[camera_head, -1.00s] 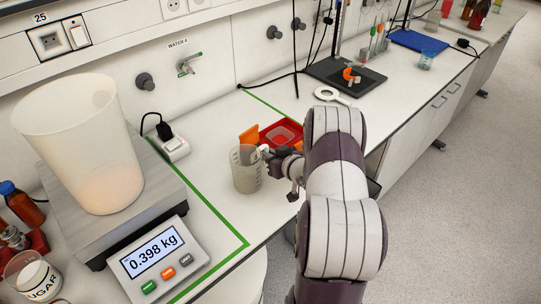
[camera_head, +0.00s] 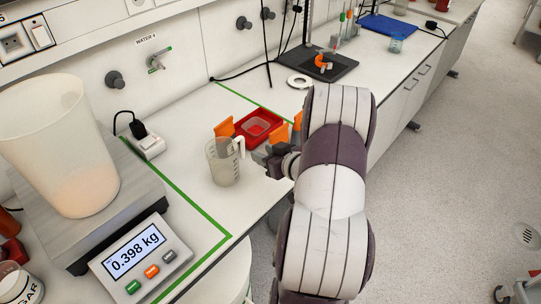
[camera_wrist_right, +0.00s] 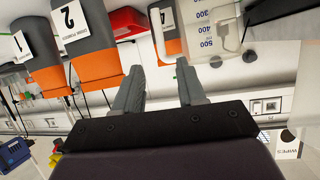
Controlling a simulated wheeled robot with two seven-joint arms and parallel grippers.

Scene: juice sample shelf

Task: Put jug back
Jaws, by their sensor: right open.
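My left gripper is not in view.
A red tray (camera_head: 260,138) with orange items beside it lies behind the jug. A scale (camera_head: 140,258) reading 0.398 kg carries a large translucent container (camera_head: 62,145) at the left. A black-based stand (camera_head: 330,68) is farther back. Bare bench lies in front of the jug.

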